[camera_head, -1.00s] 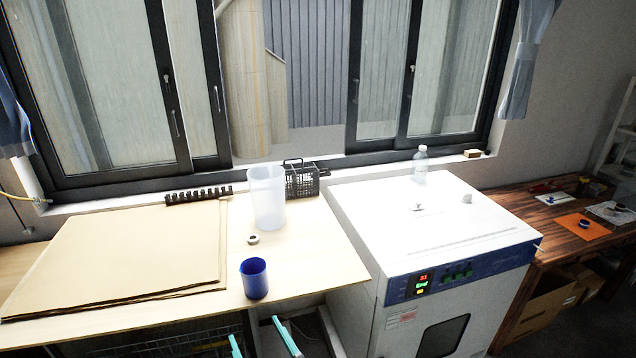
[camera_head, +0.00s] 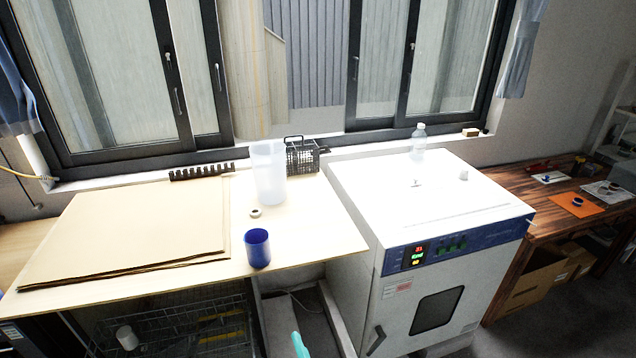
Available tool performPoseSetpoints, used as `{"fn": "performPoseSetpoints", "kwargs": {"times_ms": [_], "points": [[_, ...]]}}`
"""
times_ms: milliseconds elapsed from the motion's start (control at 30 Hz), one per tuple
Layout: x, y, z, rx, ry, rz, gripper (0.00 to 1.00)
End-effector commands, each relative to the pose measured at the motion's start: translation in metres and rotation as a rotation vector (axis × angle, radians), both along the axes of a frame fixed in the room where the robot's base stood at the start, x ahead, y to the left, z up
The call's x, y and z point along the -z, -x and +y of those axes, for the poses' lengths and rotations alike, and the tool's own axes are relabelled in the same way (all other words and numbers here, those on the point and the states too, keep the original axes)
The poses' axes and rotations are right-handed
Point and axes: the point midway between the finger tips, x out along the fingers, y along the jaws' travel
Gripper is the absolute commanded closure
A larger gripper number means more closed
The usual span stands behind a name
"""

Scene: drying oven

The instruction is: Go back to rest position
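My gripper (camera_head: 298,343) shows only in part, at the bottom edge, as one teal fingertip below the table front. The other finger is not visible, so I cannot tell whether it is open or shut. The white drying oven (camera_head: 450,262) stands to the right of the table, with its door closed and its display lit. The blue cup (camera_head: 257,248) stands upright on the table (camera_head: 310,238) near its front edge, apart from my gripper.
A frosted tall beaker (camera_head: 268,172), a tape roll (camera_head: 256,212), a black basket (camera_head: 302,156) and cardboard sheets (camera_head: 130,228) are on the table. A clear bottle (camera_head: 418,145) is on the oven. A wire rack (camera_head: 200,325) sits below. A wooden table (camera_head: 545,210) stands right.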

Motion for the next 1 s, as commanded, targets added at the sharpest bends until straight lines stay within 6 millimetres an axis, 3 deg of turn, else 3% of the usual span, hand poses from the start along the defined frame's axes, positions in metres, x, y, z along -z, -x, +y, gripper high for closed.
{"fn": "performPoseSetpoints", "kwargs": {"times_ms": [200,433,800,1000], "points": [[0.040,0.064,-0.034,0.058,0.473,-0.071,0.26],[0.058,0.135,-0.063,0.056,1.020,-0.139,0.26],[0.049,0.247,-0.085,-0.096,1.899,-0.248,0.26],[0.033,0.289,-0.085,-0.211,2.267,-0.319,0.26]]}}
